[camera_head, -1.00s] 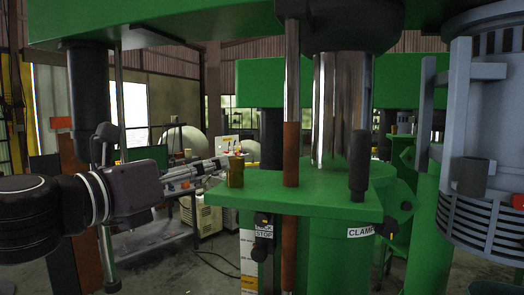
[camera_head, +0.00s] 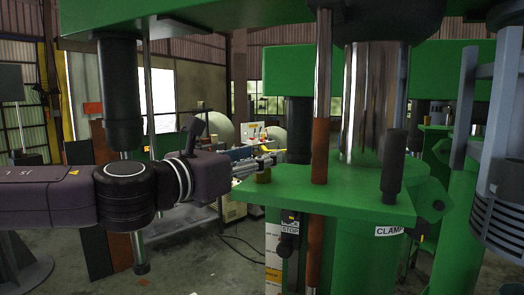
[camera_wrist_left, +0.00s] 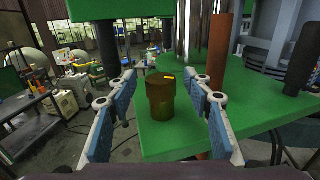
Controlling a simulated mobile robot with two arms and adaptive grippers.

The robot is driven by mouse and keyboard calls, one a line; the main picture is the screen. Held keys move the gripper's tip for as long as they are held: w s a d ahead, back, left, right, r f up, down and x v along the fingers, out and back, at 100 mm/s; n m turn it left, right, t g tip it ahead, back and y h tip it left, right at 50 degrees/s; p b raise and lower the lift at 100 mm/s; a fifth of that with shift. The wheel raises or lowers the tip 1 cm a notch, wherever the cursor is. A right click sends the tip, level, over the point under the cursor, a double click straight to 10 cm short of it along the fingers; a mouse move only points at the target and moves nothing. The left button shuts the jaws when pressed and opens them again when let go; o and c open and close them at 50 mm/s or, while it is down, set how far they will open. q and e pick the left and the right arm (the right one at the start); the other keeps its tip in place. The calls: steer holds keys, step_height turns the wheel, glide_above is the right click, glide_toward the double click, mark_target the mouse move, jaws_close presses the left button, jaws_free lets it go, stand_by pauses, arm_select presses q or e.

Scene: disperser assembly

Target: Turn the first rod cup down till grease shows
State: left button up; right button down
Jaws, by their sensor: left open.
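The rod cup, a small brass-brown cylinder (camera_head: 263,175), stands upright on the left corner of the green plate (camera_head: 330,196). In the left wrist view the cup (camera_wrist_left: 160,100) shows whole, with a wider top and a small yellow mark on its upper rim. My left gripper (camera_head: 268,163) reaches in from the left at the cup. In the left wrist view its two blue-padded fingers (camera_wrist_left: 166,115) are open, one to each side of the cup, with a gap on both sides. No grease can be made out on the cup. My right gripper is not in view.
A rust-brown rod (camera_head: 320,150) and a shiny column (camera_head: 371,110) rise from the plate behind the cup. A black post (camera_head: 394,167) stands at the plate's right. A table with equipment (camera_wrist_left: 35,128) is to the left. Open floor lies below.

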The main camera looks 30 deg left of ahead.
arm_select(q)
steer(key=shift+w+d, duration=0.2)
steer(key=shift+w, duration=0.75)
steer(key=shift+s, duration=0.1)
steer(key=c, duration=1.1)
steer(key=shift+c, duration=0.2)
